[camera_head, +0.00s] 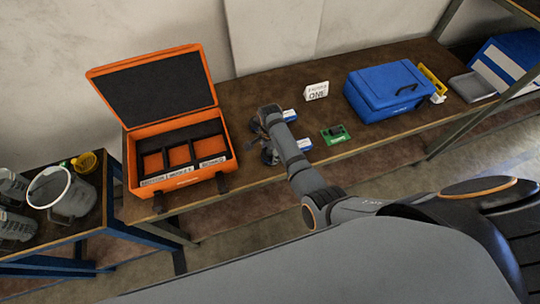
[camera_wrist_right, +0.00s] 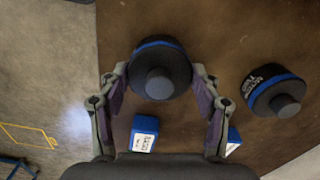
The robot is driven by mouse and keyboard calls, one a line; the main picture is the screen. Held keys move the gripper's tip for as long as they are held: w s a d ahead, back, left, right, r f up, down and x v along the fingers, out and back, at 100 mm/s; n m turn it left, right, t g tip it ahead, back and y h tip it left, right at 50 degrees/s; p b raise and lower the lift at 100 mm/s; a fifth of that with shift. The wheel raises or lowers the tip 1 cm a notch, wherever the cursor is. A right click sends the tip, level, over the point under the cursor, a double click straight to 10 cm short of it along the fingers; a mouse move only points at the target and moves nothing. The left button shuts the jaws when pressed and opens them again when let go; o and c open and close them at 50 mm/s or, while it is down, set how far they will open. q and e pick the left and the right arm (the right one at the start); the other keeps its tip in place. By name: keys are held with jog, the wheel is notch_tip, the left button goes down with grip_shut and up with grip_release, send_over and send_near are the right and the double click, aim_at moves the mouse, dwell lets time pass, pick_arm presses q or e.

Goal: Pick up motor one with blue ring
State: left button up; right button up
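Two dark round motors with blue rings stand on the brown workbench in the right wrist view. One motor (camera_wrist_right: 160,72) lies between the fingertips of my right gripper (camera_wrist_right: 160,78). In the head view my right gripper (camera_head: 268,122) is over the bench and largely hides the motors. My left gripper is not in view.
Small blue-and-white boxes (camera_head: 305,144) stand close to the gripper. An open orange case (camera_head: 165,183) with compartments is to the left. A white sign (camera_head: 316,91), a green board (camera_head: 335,134) and a blue case (camera_head: 385,92) are to the right. The bench front is clear.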

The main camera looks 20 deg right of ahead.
jog(key=c, duration=0.9)
jog(key=shift+c, duration=0.6)
jog(key=shift+r, duration=0.15)
notch_tip(320, 180, up, 2)
jog(key=shift+w+r, duration=0.1)
jog(key=shift+w, duration=0.05)
jog(key=s+d+r+b, duration=0.1)
jog(key=s+d+r, duration=0.3)
jog(key=s+r, duration=0.6)
jog(key=s, duration=0.3)
jog(key=shift+s+d+r, duration=0.15)
jog(key=shift+s+r, duration=0.1)
jog(key=shift+s, duration=0.05)
